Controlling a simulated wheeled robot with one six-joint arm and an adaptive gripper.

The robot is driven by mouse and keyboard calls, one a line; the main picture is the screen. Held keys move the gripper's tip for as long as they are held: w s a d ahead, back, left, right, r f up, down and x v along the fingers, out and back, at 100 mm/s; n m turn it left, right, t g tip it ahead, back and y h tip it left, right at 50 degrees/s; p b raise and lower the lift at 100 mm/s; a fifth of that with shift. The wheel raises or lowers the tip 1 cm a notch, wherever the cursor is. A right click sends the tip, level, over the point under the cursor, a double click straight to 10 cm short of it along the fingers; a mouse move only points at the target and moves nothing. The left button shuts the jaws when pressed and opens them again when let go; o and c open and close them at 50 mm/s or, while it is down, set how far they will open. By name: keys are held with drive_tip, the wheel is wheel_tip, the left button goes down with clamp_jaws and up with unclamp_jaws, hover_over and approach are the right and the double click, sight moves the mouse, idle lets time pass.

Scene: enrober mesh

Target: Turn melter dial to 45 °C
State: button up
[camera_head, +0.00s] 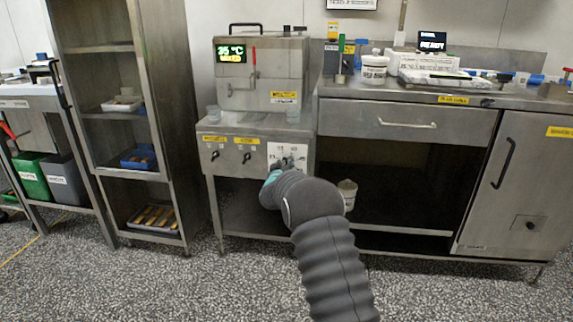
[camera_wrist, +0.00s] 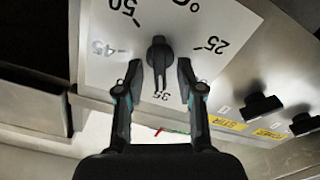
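The melter dial is a dark knob (camera_wrist: 159,57) on a white scale plate (camera_wrist: 105,70) in the wrist view. The plate shows 25, 35, 45, 50 and °C. The knob's long end lies toward the 35 mark. My gripper (camera_wrist: 160,72) is open, with one finger on each side of the knob and a visible gap to it on both sides. In the head view the white dial plate (camera_head: 287,149) is on the melter's front panel, and my gripper (camera_head: 281,166) is in front of it, partly hiding the knob. The melter display (camera_head: 231,53) reads 35 °C.
Two other dark knobs (camera_wrist: 262,104) (camera_wrist: 301,123) with yellow labels are on the same panel. A steel counter (camera_head: 400,95) is to the right, and a shelf rack (camera_head: 175,100) is to the left.

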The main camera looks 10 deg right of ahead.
clamp_jaws()
drive_tip(key=shift+d, duration=0.1)
drive_tip(key=shift+b, duration=0.3)
